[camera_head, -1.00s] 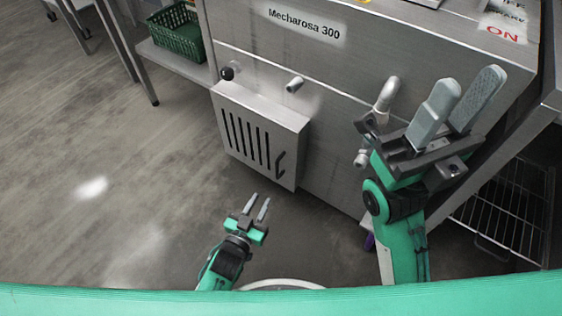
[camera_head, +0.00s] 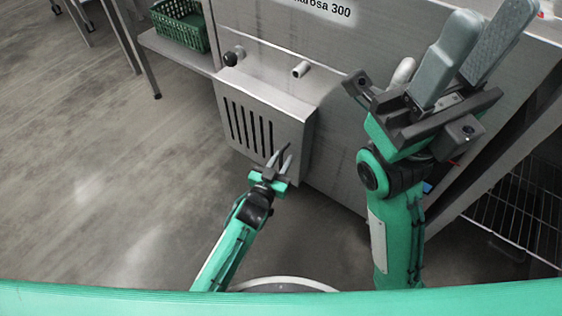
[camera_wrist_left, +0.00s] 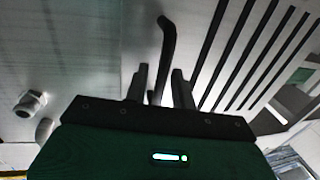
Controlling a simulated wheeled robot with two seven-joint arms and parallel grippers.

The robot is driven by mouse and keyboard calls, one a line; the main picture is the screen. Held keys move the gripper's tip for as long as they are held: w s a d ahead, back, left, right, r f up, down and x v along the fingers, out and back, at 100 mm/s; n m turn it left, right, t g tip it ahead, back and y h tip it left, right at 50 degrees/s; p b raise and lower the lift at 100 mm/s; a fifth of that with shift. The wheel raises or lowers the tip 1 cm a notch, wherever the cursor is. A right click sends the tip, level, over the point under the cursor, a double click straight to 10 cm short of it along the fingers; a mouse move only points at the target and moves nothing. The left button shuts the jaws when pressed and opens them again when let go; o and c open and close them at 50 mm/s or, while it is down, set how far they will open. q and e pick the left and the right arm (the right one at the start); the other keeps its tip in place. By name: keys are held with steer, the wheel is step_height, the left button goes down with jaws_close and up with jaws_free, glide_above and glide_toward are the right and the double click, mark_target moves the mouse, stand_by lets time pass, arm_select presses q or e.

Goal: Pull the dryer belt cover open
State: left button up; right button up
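The dryer belt cover (camera_head: 241,121) is a grey metal box front with several dark vertical slots, low on the machine in the head view. Its slots (camera_wrist_left: 253,55) also show in the left wrist view. My left gripper (camera_head: 280,154) is in front of the cover's lower right part, fingers apart. In the left wrist view, a dark bent handle (camera_wrist_left: 167,40) rises between the two fingertips (camera_wrist_left: 160,76); I cannot tell if either finger touches it. In the head view the gripper hides most of the handle. My right gripper (camera_head: 485,40) is raised at the upper right, open and empty.
The metal machine (camera_head: 345,110) has a black knob (camera_head: 231,58) and a pipe stub (camera_head: 301,69) above the cover. A green crate (camera_head: 180,24) stands on a shelf at upper left. A wire rack (camera_head: 520,215) is at right.

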arm_select(q)
steer(key=shift+c, duration=0.5)
jaws_close()
steer(key=shift+s+a, duration=0.15)
